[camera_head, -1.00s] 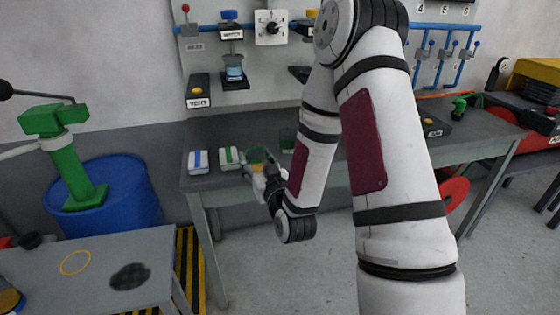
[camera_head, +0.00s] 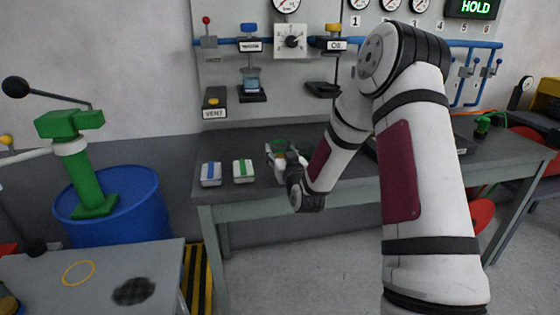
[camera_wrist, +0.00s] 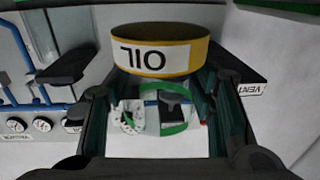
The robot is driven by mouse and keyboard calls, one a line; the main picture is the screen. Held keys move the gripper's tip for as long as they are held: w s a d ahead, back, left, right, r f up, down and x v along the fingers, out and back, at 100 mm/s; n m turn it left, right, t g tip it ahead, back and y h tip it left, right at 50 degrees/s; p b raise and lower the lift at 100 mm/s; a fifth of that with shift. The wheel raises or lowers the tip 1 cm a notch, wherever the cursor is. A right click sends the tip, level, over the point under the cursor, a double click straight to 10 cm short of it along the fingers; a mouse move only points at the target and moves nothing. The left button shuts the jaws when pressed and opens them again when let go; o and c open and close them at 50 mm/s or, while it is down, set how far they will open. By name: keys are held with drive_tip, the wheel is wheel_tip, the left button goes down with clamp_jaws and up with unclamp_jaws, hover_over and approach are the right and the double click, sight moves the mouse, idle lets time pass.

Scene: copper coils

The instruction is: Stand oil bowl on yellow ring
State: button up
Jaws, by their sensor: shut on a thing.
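The oil bowl (camera_wrist: 155,52) has a yellow wall and a white OIL label, which appears upside down in the wrist view. My gripper (camera_wrist: 155,75) is shut on it, with a dark finger at each side. In the head view my gripper (camera_head: 281,153) is above the far workbench, right of the green-striped box; the bowl is hard to make out there. The yellow ring (camera_head: 79,273) is a thin outline lying flat and empty on the grey table (camera_head: 50,258) at lower left, well away from my gripper.
A dark round patch (camera_head: 134,291) lies beside the ring. A green lever press (camera_head: 85,165) and blue barrel (camera_head: 125,205) stand behind that table. Blue-striped (camera_head: 211,173) and green-striped (camera_head: 243,170) boxes sit on the far workbench (camera_head: 345,190). The wall panel rises behind it.

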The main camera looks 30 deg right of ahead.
drive_tip(key=shift+x, duration=1.2)
drive_tip(key=shift+d+f+b, duration=0.2)
drive_tip(key=shift+f+b, duration=0.2)
drive_tip(key=shift+f, duration=1.4)
drive_tip(key=shift+f, duration=0.2)
drive_tip(key=o, duration=1.1)
drive_tip(key=shift+o, duration=0.6)
drive_tip(key=shift+r, duration=0.1)
